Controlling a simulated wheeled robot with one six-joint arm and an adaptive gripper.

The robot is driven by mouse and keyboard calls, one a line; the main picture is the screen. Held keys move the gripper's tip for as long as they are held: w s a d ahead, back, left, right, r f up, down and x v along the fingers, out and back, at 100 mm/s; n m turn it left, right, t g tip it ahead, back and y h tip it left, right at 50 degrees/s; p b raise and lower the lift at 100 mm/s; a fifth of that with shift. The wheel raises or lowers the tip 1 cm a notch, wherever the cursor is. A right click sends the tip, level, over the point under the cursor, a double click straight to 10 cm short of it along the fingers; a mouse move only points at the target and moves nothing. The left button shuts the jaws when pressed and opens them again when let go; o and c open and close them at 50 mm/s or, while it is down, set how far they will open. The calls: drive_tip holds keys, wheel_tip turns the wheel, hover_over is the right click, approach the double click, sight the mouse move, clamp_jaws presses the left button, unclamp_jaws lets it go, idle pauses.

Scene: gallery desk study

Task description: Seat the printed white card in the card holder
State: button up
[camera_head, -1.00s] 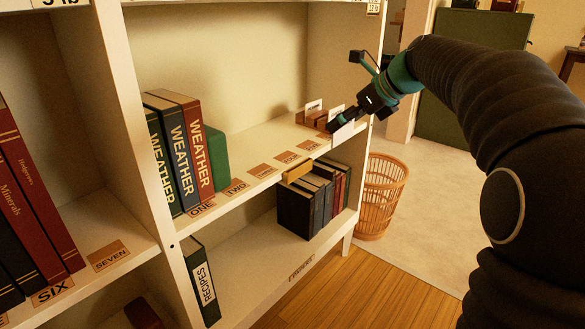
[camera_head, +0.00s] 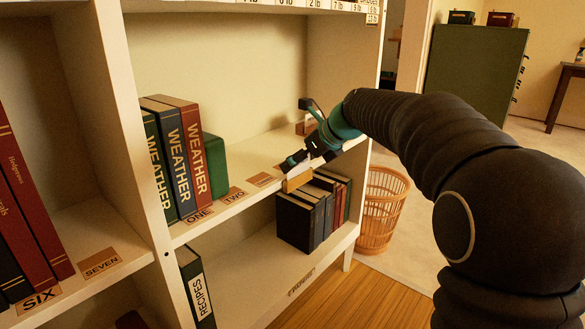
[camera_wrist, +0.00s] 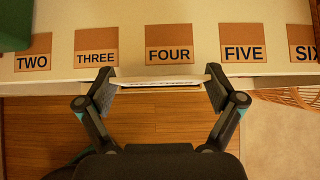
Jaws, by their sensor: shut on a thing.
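My gripper (camera_wrist: 161,90) is shut on the printed white card (camera_wrist: 160,82), holding it by its two side edges. The wrist view shows the card almost edge-on, with dark print partly visible. The card is in front of the shelf edge, by the FOUR label (camera_wrist: 170,42). In the head view my gripper (camera_head: 297,163) is at the front edge of the middle shelf, with the white card (camera_head: 296,174) below its tips. A small brown block (camera_head: 303,128) on the shelf behind is partly hidden by my arm. I cannot tell which piece is the card holder.
WEATHER books (camera_head: 185,155) and a green block (camera_head: 215,165) stand to the left. A wicker basket (camera_head: 382,210) is at the right.

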drive_tip(key=shift+f, duration=0.5)
drive_tip(key=shift+f, duration=0.1)
drive_tip(key=o, duration=0.6)
drive_tip(key=shift+c, duration=0.2)
